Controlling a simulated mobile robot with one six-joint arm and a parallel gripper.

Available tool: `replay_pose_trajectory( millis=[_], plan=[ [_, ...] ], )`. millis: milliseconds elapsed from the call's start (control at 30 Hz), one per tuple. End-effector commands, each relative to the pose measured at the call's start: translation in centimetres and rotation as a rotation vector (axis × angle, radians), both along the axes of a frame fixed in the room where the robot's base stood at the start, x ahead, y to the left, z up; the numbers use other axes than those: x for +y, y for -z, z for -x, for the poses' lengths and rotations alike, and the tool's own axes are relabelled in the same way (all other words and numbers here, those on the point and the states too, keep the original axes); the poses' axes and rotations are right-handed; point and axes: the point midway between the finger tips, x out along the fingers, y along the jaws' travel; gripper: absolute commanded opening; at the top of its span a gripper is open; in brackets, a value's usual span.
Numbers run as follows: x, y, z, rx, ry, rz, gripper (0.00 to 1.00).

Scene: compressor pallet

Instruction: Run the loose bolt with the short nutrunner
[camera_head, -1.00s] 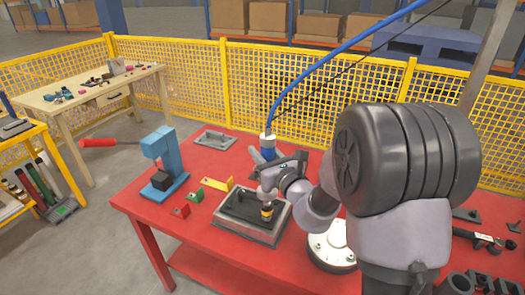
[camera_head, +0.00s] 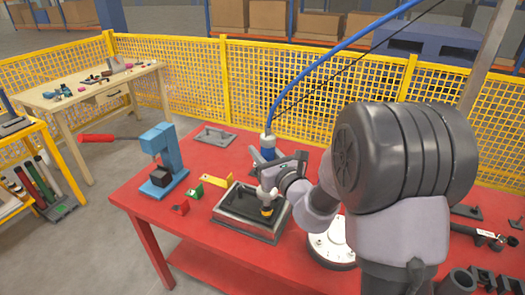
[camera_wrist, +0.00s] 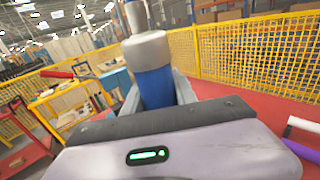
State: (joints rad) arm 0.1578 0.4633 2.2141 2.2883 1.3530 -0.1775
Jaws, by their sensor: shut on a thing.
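The nutrunner, with a blue body (camera_head: 267,153) and a pale collar on top, is upright in my gripper (camera_head: 270,170). A blue hose runs up from it. Its lower end, with an orange band (camera_head: 267,211), is over the dark plate in a grey tray-like fixture (camera_head: 245,232). I cannot tell whether the tip touches the plate. In the wrist view, the blue body (camera_wrist: 154,88) stands between the two grey fingers, which are shut on it. I cannot make out the loose bolt; the tool and my gripper cover part of the plate.
The red table (camera_head: 225,165) also carries a blue press with a red handle (camera_head: 160,160), small red, green and yellow blocks left of the fixture, and a grey plate (camera_head: 213,137) behind. A round white flange (camera_head: 331,247) sits close on the right. Yellow mesh fencing (camera_head: 300,100) stands behind.

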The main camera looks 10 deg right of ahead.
Motion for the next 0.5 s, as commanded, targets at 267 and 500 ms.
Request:
replay_pose_trajectory(
  millis=[267, 500],
  plan=[
    [0.02, 0.25, 0.0, 0.0, -0.001, 0.001, 0.0],
    [0.03, 0.7, 0.01, 0.001, -0.001, 0.001, 0.0]
  ],
)
